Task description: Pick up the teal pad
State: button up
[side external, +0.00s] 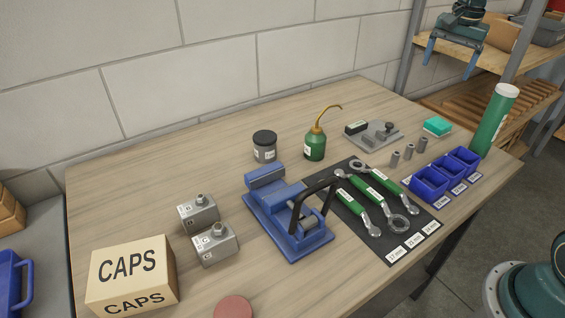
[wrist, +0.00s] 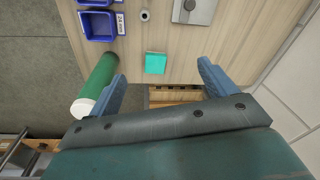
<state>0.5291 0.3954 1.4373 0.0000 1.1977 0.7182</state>
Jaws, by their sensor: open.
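The teal pad (side external: 437,125) is a small block lying on the wooden table near its far right end. In the wrist view the teal pad (wrist: 155,63) lies between the lines of my two fingers, nearer the left one. My gripper (side external: 450,62) is open and empty, with blue fingers pointing down, above and beyond the pad in the side view. It also shows in the wrist view (wrist: 161,72), with its fingers spread wide and not touching the pad.
A green tube with a white cap (side external: 495,120) stands right of the pad. Blue bins (side external: 430,184), small grey cylinders (side external: 395,159) and a grey plate with parts (side external: 380,137) are nearby. A shelf (side external: 510,60) stands behind. Bare wood surrounds the pad closely.

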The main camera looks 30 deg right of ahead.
jog(key=w+d+f+m+g, duration=0.1)
jog(key=d+f+m, duration=0.3)
jog(key=d+f, duration=0.4)
jog(key=d, duration=0.3)
jog(key=shift+w+y, duration=0.2)
jog(key=shift+y, duration=0.1)
jog(key=shift+f, duration=0.2)
send_over(439, 123)
jog(key=shift+d+f, duration=0.2)
jog(key=shift+f, duration=4)
jog(key=shift+f, duration=0.15)
jog(key=shift+a+f, duration=0.1)
jog(key=shift+f, duration=2.35)
jog(key=c, duration=1.1)
